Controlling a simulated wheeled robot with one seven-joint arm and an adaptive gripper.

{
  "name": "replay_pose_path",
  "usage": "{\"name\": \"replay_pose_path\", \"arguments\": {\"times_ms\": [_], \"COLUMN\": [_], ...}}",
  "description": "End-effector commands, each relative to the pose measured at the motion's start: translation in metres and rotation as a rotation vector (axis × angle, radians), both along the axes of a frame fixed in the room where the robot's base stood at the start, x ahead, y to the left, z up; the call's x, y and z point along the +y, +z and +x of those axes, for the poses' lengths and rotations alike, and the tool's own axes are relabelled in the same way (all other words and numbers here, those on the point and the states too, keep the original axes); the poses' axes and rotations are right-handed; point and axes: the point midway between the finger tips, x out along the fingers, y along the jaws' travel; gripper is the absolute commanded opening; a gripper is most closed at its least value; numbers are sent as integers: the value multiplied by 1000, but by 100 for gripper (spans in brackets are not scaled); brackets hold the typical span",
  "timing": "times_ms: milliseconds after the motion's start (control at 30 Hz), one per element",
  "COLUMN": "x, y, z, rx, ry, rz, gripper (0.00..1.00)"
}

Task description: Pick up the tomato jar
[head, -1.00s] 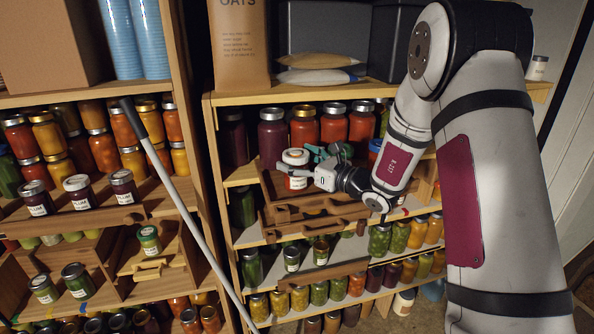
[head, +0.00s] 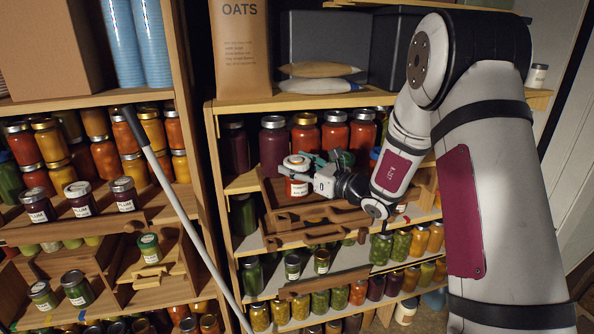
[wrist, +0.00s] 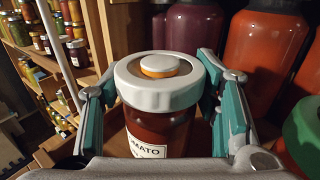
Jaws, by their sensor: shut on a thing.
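In the head view the tomato jar (head: 297,186) is at the middle shelf, in front of a row of large jars. My gripper (head: 312,172) reaches it from the right. I cannot tell whether the jar's base touches the wooden tray (head: 285,237) beneath it.
Large dark red and orange jars (head: 273,143) stand close behind. A green-lidded jar (wrist: 303,135) is near the right finger. A grey pole (head: 180,210) leans across the front at left. Small green jars (head: 292,265) stand on the shelf below.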

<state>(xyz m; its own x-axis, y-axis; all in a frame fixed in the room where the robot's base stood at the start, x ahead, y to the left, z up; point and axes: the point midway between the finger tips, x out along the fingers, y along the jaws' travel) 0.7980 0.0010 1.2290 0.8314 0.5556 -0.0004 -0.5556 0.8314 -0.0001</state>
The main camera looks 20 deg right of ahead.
Motion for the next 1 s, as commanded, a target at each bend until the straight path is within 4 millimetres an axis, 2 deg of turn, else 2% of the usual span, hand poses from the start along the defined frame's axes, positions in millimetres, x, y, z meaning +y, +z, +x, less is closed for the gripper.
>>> {"name": "replay_pose_path", "arguments": {"times_ms": [367, 800, 1000], "x": [-2, -28, -36], "y": [35, 43, 46], "z": [-3, -105, -138], "rx": [-5, -3, -2], "ry": [-2, -4, -3], "rz": [0, 1, 0], "gripper": [12, 12, 12]}}
